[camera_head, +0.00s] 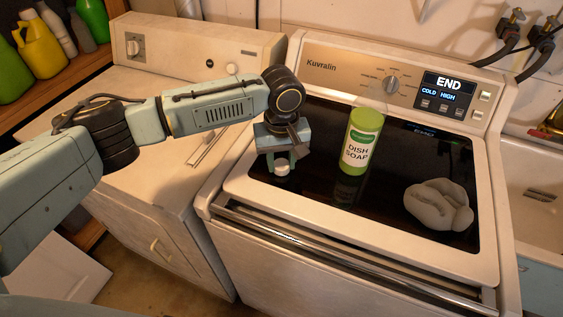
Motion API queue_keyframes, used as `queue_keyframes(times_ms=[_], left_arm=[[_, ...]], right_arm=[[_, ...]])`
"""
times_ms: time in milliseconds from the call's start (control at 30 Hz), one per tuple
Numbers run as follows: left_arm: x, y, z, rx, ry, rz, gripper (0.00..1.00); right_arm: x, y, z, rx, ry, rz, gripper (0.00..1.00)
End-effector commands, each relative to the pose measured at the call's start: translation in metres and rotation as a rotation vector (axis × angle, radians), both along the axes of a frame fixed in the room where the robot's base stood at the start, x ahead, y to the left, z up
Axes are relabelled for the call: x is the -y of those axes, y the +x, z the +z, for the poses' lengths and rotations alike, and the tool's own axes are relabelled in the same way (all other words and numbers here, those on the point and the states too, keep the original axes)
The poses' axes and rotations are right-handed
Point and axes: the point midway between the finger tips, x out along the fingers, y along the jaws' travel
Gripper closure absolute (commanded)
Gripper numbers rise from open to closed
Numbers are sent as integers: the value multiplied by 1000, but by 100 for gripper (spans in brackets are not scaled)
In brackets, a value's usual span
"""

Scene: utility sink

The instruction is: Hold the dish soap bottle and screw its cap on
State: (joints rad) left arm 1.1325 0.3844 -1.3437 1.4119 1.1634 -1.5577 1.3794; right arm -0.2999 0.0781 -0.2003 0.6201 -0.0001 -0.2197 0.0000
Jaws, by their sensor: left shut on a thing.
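The green dish soap bottle (362,141) with a white label reading "DISH SOAP" stands on the dark glass lid of the washer (330,190), leaning slightly in the picture. No cap shows on its top. My left gripper (281,166) points down over the lid, to the left of the bottle and apart from it. It is shut on a small white cap (282,169), partly hidden by the fingers. I cannot tell whether the cap touches the lid. My right gripper is not in view.
A pale grey folded cloth-like lump (440,203) lies on the lid to the right of the bottle. The washer's control panel (400,85) rises behind. Another white machine (150,100) stands to the left, and a sink (540,180) is at right. Lid space around the bottle is clear.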

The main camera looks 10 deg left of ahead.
Motion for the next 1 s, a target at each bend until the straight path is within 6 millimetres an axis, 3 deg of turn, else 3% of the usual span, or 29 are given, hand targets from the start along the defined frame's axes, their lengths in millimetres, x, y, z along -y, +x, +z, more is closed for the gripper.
queue_keyframes(times_ms=[500, 1000], left_arm=[[0, 1, 89, 2, -2, 0, 87], [0, 0, 97, 0, -1, -1, 87]], right_arm=[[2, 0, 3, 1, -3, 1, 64], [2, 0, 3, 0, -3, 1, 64]])
